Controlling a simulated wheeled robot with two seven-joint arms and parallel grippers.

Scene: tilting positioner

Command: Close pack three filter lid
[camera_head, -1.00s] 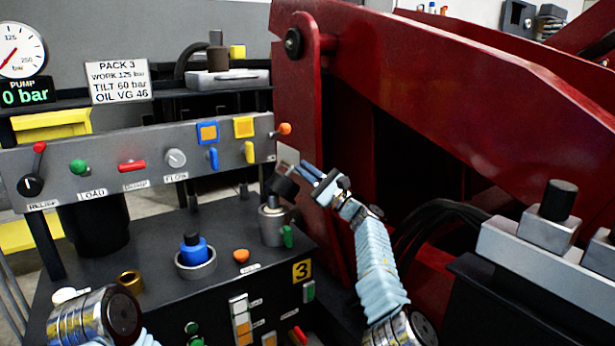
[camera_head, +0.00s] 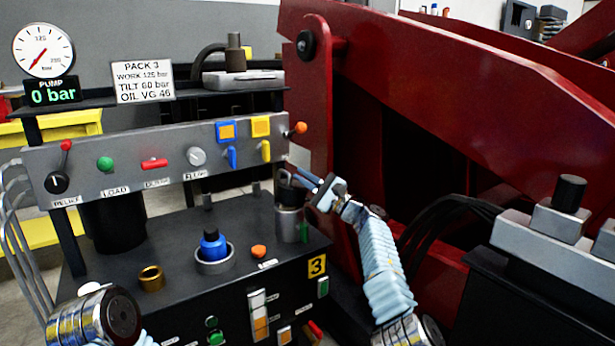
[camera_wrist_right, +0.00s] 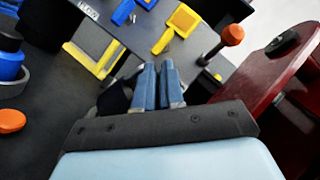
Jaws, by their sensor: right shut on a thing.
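The pack three filter (camera_head: 290,224) is a grey upright cylinder at the right back of the dark pack top, with a green handle on its side. Its dark lid (camera_head: 288,190) is at the top of the cylinder; whether it sits fully flat cannot be told. My right gripper (camera_head: 303,177) reaches in from the right, its blue fingers shut at the lid. In the right wrist view the fingers (camera_wrist_right: 158,80) are close together, and a dark part, apparently the lid (camera_wrist_right: 114,99), shows beside them, mostly hidden. My left arm shows at the lower left, its gripper out of view.
A control panel (camera_head: 130,178) with coloured levers and knobs stands behind the filter. A blue cap (camera_head: 212,245), an orange button (camera_head: 258,252) and a brass ring (camera_head: 151,278) are on the pack top. A large red frame (camera_head: 450,85) rises close at the right.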

